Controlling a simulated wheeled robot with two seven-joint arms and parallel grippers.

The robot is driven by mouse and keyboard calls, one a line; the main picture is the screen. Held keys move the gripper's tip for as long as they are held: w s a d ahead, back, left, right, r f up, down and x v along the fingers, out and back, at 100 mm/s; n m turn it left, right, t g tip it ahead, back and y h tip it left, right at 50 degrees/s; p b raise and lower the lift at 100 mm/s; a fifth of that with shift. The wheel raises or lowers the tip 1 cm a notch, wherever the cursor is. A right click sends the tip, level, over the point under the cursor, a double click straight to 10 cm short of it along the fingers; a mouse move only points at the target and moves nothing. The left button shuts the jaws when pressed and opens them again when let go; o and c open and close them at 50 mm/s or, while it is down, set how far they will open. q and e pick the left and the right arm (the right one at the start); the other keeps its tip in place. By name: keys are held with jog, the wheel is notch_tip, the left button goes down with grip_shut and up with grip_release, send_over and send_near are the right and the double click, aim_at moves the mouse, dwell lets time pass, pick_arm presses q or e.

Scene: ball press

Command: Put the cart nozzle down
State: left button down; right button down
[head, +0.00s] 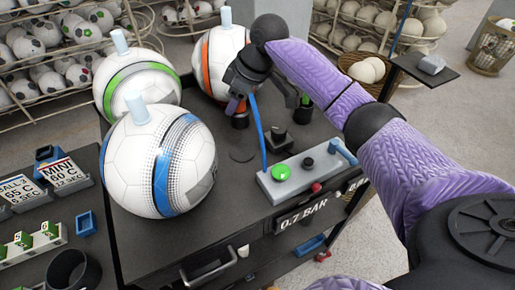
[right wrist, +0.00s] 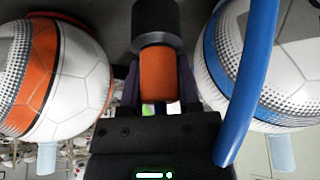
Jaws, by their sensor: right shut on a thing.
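The cart nozzle, with an orange grip (right wrist: 158,75) and a black end (right wrist: 155,25), is between the fingers of my right gripper (head: 238,104). The gripper is shut on it. In the head view the nozzle is mostly hidden by the gripper, low above the dark cart top (head: 225,255) and beside the orange-striped ball. Whether it touches the cart top I cannot tell. A blue hose (head: 258,130) runs from there down to the grey control box (head: 300,175) with a green button (head: 280,172). A small black square holder (head: 278,135) stands behind the box. My left gripper is not in view.
Three white balls with pale blue plugs stand on the cart: blue-striped (head: 135,170), green-striped (head: 120,75) and orange-striped (head: 205,75). A dark side table (head: 60,210) with signs is at left. Ball racks stand behind.

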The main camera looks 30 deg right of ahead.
notch_tip(320, 180, down, 10)
jog(key=shift+f+b, duration=0.1)
jog(key=shift+b, duration=0.6)
jog(key=shift+f, duration=0.1)
jog(key=shift+c, duration=1.6)
grip_release()
